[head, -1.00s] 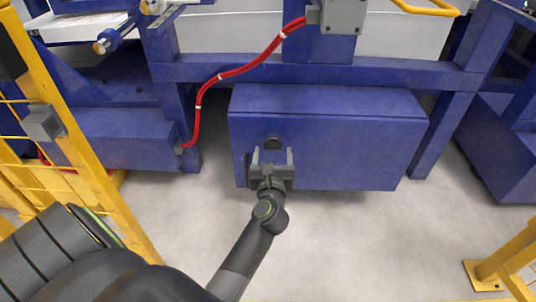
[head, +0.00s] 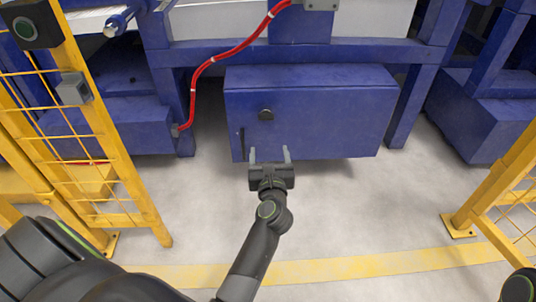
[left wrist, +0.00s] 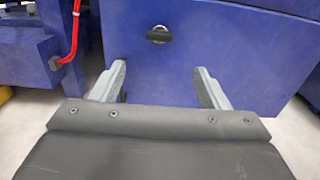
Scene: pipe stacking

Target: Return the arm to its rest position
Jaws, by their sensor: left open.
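My left gripper (head: 270,156) is open and empty in the head view, with its two fingers pointing away from me. It is in front of the lower left part of a blue cabinet (head: 325,115). In the left wrist view its open fingers (left wrist: 161,85) show against the blue cabinet front (left wrist: 220,50), with nothing between them. My right gripper is not in view.
Another yellow fence post (head: 490,190) stands on the right. A red cable (head: 215,62) runs along the blue frame. Grey floor with a yellow stripe (head: 350,266) lies clear in front of the cabinet.

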